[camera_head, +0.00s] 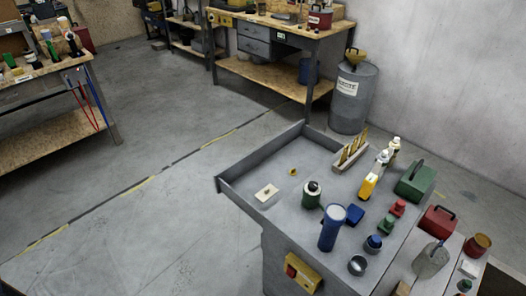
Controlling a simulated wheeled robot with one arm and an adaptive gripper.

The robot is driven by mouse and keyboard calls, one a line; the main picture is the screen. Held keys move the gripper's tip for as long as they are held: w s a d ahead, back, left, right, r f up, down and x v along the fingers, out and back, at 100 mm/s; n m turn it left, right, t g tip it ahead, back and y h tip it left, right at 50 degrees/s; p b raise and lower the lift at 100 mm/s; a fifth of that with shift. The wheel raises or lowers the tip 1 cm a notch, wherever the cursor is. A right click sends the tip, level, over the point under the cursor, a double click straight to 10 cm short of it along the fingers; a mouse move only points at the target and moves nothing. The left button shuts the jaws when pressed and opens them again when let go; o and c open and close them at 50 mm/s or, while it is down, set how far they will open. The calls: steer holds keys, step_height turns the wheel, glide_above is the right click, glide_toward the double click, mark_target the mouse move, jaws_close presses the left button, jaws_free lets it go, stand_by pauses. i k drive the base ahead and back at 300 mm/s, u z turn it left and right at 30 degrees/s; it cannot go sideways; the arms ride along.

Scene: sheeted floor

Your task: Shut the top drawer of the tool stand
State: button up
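A grey stand (345,215) with many items on top fills the lower right of the head view. At its left end, a shallow grey section with raised walls (262,153) juts out past the stand's body below. It looks like a pulled-out drawer, but I cannot tell clearly where it meets the fixed top. A small pale plate (267,192) and a small yellow piece (293,171) lie inside these walls. A yellow box with a red part (303,272) is on the body's side. No handle shows clearly. My gripper is not in view.
A blue cylinder (332,228), a green-and-white container (312,196), a green toolbox (415,181) and several cups and bottles crowd the stand. A metal drum (353,98) and a workbench (265,77) stand behind. Another workbench (50,140) is at left. The floor (140,215) between is clear.

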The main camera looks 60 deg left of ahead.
mark_target(302, 147)
steer(key=u, duration=3.3)
steer(key=i, duration=3.1)
steer(key=z, duration=2)
